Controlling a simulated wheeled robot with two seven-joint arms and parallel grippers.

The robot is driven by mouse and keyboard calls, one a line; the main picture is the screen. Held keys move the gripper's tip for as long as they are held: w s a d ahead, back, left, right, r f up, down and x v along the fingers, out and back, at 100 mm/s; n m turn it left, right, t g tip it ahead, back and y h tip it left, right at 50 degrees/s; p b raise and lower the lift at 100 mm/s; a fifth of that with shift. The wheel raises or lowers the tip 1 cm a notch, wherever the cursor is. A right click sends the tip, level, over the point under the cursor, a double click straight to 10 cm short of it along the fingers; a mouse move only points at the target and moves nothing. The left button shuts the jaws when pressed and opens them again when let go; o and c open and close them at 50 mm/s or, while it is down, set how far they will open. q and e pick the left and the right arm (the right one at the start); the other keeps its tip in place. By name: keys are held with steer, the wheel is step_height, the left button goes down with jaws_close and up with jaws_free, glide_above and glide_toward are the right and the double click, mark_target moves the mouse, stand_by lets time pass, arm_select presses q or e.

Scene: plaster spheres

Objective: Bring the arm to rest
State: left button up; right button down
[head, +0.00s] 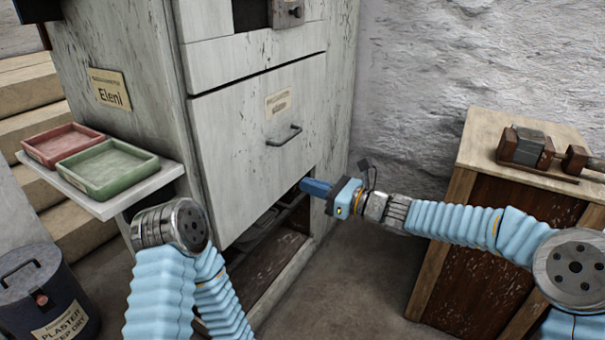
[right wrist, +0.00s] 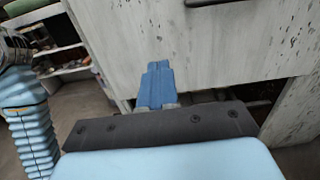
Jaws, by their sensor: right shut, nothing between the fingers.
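My right gripper (head: 316,187) is in front of the lower right part of a worn white cabinet (head: 330,110), just below the right end of a large drawer front (head: 250,140). Its blue fingers are together and empty; they also show in the right wrist view (right wrist: 157,84), pointing toward the cabinet face. I cannot tell whether the fingertips touch the cabinet. My left arm (head: 170,228) comes up in the lower left of the head view, but its gripper does not show there.
The drawer has a metal handle (head: 284,136); a dark open gap lies below it. A shelf holds a red tray (head: 62,138) and a green tray (head: 108,168) at left. A plaster bin (head: 48,290) stands below. A wooden stand (head: 470,210) is at right. Floor between is clear.

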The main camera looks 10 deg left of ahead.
steer(key=s+d+f+n+g+h, duration=0.1)
steer(key=s+d+f+n+h, duration=0.25)
steer(key=f, duration=0.65)
steer(key=s+d+f+n+g+h, duration=0.25)
steer(key=s+d+f, duration=0.2)
steer(key=f, duration=0.65)
steer(key=s+d+f+n+g+h, duration=0.1)
steer(key=s+d+f+n+h, duration=0.25)
steer(key=f, duration=0.65)
steer(key=s+d+f+n+h, duration=0.1)
steer(key=s+d+f+n, duration=0.4)
steer(key=s, duration=0.4)
steer(key=s+d+f+n+h, duration=0.2)
steer(key=s+d+f+n, duration=0.3)
steer(key=s, duration=0.4)
steer(key=shift+s+d+f+p, duration=0.2)
steer(key=shift+d+f+p, duration=0.25)
steer(key=shift+d, duration=0.65)
